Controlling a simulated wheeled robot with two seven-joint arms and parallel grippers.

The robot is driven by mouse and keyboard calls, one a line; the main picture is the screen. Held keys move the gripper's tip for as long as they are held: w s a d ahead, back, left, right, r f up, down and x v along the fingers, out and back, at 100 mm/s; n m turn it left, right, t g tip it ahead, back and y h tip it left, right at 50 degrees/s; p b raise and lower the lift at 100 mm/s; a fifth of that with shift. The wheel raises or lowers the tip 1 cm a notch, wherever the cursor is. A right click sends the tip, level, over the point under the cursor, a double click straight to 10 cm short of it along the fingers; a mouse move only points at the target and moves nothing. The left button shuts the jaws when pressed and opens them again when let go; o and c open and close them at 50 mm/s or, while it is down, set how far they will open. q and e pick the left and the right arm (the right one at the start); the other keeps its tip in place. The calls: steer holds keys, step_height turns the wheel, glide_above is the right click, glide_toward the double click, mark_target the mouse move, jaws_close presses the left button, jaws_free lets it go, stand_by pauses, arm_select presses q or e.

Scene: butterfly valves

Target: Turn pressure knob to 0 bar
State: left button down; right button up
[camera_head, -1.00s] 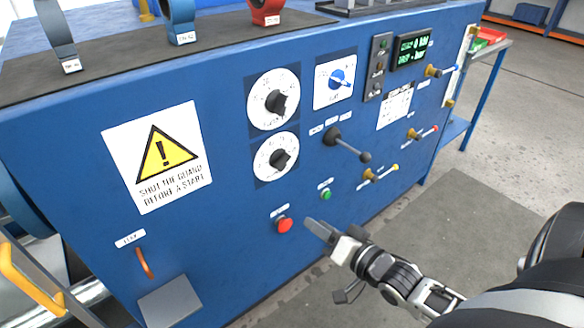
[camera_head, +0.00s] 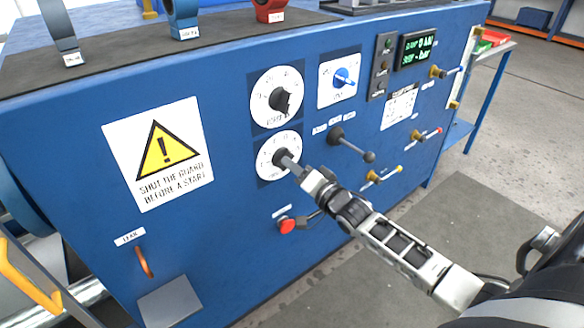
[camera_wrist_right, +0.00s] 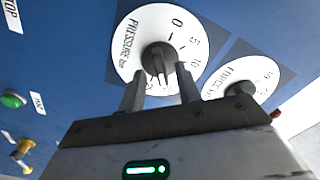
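The pressure knob (camera_wrist_right: 156,60) is black, at the centre of a white round dial (camera_wrist_right: 128,38) marked PRESSURE bar. The figures 0, 5 and 10 show on the dial; I cannot tell exactly which one the knob points to. In the head view this is the lower dial (camera_head: 265,163), with the knob partly covered by my gripper. My right gripper (camera_wrist_right: 160,72) is open, its fingers apart, one towards each side of the knob. I see no clear contact. It also shows in the head view (camera_head: 288,162). My left gripper is not in view.
A force dial (camera_head: 279,97) sits just above. A lever (camera_head: 350,143), a red button (camera_head: 287,226) and several small valves (camera_head: 385,175) stick out of the blue panel (camera_head: 230,250). A small display (camera_head: 417,48) is at upper right.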

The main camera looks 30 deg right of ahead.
steer(key=shift+w, duration=0.7)
jaws_close()
